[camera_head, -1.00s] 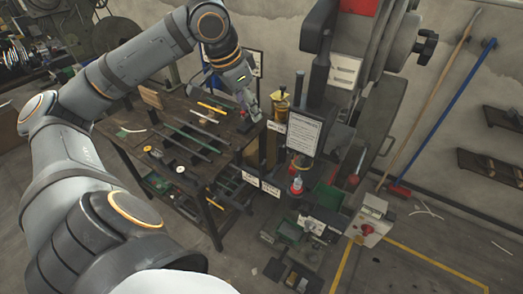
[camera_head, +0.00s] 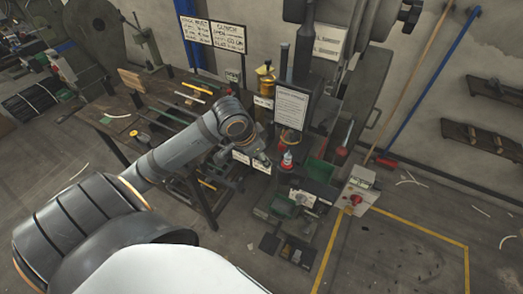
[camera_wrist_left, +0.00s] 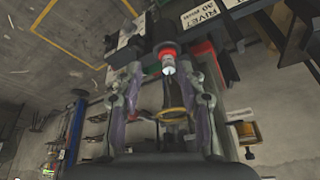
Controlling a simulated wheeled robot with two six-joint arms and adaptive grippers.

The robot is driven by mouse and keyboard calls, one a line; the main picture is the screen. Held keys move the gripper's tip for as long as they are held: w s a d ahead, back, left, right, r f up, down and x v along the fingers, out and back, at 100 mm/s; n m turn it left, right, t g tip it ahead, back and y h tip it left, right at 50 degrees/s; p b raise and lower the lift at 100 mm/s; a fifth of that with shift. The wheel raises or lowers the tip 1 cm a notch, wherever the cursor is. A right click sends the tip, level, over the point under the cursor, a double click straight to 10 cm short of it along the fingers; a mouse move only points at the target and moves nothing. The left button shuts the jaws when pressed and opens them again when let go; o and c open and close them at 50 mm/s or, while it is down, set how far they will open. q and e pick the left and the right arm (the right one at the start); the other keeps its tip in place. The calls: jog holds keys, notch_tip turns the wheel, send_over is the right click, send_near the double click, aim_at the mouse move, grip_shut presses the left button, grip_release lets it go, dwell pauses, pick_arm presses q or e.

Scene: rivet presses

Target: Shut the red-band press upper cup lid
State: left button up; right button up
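A small pale part with a red band (camera_head: 287,160) stands low on the press, just right of my left gripper (camera_head: 262,160) in the head view. In the left wrist view the red-banded part (camera_wrist_left: 168,56) lies ahead, between the spread fingers of my left gripper (camera_wrist_left: 163,78). The fingers are apart and appear empty. A brass-coloured ring (camera_wrist_left: 172,115) shows nearer the wrist camera, in line with the gap. I cannot make out the lid itself or whether it is raised. My right gripper is not in view.
A white sign (camera_head: 291,107) stands just above the red-banded part. A yellow pot (camera_head: 265,80) sits behind. The workbench (camera_head: 140,103) with tools is at left, and a control box with a red button (camera_head: 356,197) is at right. Open floor lies at the lower right.

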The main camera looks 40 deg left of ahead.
pick_arm(q)
jog(key=s+d+f+n, duration=0.1)
jog(key=s+d+f, duration=0.1)
jog(key=f, duration=0.3)
jog(key=shift+s+d, duration=0.15)
jog(key=shift+s, duration=0.4)
jog(key=shift+f, duration=0.1)
